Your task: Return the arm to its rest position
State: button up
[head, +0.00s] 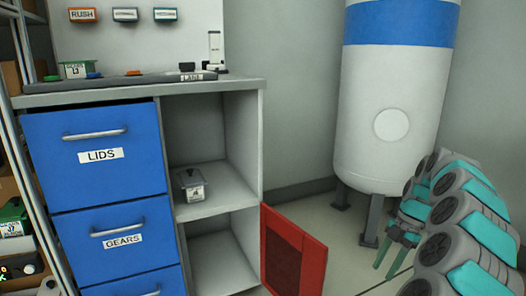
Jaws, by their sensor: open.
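My arm is grey and teal and fills the lower right of the head view, folded in several thick joints. The gripper is in front of the white tank's legs, to the right of the red door, and appears clear of both. Part of the arm is cut off by the frame's right and bottom edges.
A cabinet has blue drawers (98,155) marked LIDS and GEARS. Its open shelf holds a small grey box (189,186). A red door (291,255) stands open below. A white tank (388,110) with a blue band stands behind my arm. Small items lie on the countertop (150,88).

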jog(key=s+a+r+m+h+p, duration=0.1)
jog(key=s+a+r+m+p, duration=0.25)
jog(key=s+a+r, duration=0.45)
jog(key=s+a+r+m+h+p, duration=0.15)
jog(key=s+a+r+m, duration=0.25)
jog(key=a+r, duration=0.4)
jog(key=s+a+f+m+h+p, duration=0.1)
jog(key=s+m+p, duration=0.2)
jog(key=s+m, duration=0.4)
jog(key=s+a+m+p, duration=0.1)
jog(key=s+m+p, duration=0.2)
jog(key=s+m, duration=0.5)
jog(key=s, duration=0.9)
jog(key=shift+a+f+h, duration=0.25)
jog(key=shift+f+h, duration=0.1)
jog(key=shift+a, duration=0.1)
